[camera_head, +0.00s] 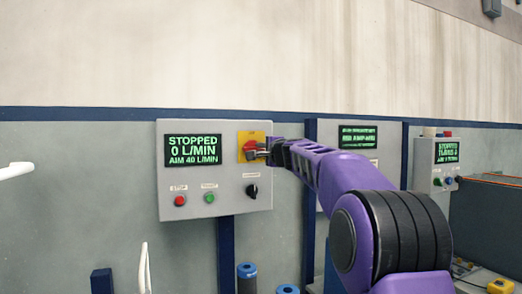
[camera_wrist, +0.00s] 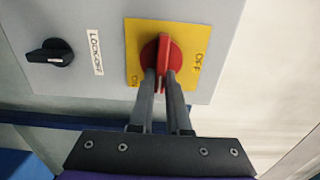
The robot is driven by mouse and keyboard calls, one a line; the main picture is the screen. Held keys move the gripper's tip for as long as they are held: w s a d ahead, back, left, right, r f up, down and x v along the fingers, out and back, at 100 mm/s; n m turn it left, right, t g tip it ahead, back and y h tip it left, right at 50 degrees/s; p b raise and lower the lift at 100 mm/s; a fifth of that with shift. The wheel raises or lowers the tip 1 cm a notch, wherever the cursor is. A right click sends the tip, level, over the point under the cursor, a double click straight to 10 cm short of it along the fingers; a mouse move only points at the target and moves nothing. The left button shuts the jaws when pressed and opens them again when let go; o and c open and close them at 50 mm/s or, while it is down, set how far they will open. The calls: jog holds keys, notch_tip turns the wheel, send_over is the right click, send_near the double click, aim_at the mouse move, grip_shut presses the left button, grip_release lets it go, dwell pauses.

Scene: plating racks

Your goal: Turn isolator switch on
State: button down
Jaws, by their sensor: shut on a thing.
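The isolator switch is a red rotary knob with a raised grip bar (camera_wrist: 164,50) on a yellow plate (camera_wrist: 190,38). In the wrist view the plate reads OFF at the right and ON at the lower left, and the bar stands nearly upright in the picture. My gripper (camera_wrist: 161,74) has one finger on each side of the bar and is shut on it. In the head view the yellow plate (camera_head: 244,138) is at the panel's upper right, with my gripper (camera_head: 262,152) at the knob, partly hiding it.
The grey control panel (camera_head: 215,205) has a display (camera_head: 193,150) reading STOPPED, 0 L/MIN, AIM 40 L/MIN. Below are a red button (camera_head: 180,201), a green button (camera_head: 209,198) and a black selector (camera_head: 252,191). Other panels stand to the right, behind my arm.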

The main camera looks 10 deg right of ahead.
dwell(0.4)
jog(key=c, duration=0.9)
grip_release()
jog(key=shift+s, duration=0.1)
jog(key=shift+s+d+f+b, duration=0.1)
jog(key=shift+s+b, duration=0.15)
jog(key=shift+b, duration=0.05)
jog(key=s+d+b, duration=0.1)
jog(key=s+b, duration=0.1)
jog(key=s, duration=0.3)
jog(key=s+d+b, duration=0.1)
jog(key=s+b, duration=0.1)
jog(key=s, duration=0.4)
jog(key=s+d+b, duration=0.1)
jog(key=s, duration=0.4)
jog(key=shift+s+d+b, duration=0.1)
jog(key=shift+s+b, duration=0.15)
jog(key=shift+b, duration=0.15)
